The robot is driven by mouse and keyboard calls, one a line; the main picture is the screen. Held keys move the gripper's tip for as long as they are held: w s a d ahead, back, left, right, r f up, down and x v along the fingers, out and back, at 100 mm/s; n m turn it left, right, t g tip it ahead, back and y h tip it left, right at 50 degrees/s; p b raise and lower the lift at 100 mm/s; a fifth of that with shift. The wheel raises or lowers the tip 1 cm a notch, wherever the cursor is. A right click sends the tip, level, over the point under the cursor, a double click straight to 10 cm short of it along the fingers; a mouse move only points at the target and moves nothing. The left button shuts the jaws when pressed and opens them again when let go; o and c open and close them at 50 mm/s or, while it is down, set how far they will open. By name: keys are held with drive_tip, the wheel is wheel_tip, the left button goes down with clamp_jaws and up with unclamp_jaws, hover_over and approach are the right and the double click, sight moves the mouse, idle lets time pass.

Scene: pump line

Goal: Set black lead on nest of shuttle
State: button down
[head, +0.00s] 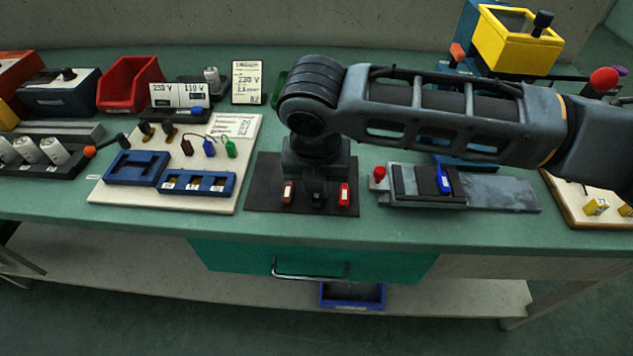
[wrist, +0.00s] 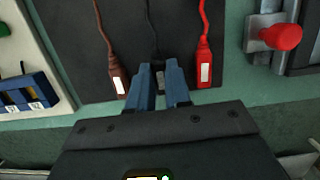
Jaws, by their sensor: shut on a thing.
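The black lead (wrist: 153,38) lies on a dark mat (wrist: 85,70) between a brown lead (wrist: 117,75) and a red lead (wrist: 204,65). My gripper (wrist: 160,72) is shut on the black lead's plug end, with a blue finger on each side. In the head view, the black lead (head: 317,200) shows below my gripper, low over the mat; much of it is hidden by my wrist. The shuttle (head: 428,185) is right of the mat, with a red knob at its left and a blue piece lying on its dark plate. I cannot clearly make out its nest.
A beige board (head: 225,170) with blue holders and coloured leads lies left of the mat. The shuttle's grey track (head: 505,193) runs right. A yellow box (head: 515,45) stands at the back right. Green bench is bare between mat and shuttle.

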drive_tip(key=shift+r+p, duration=2.25)
drive_tip(key=shift+r, duration=0.6)
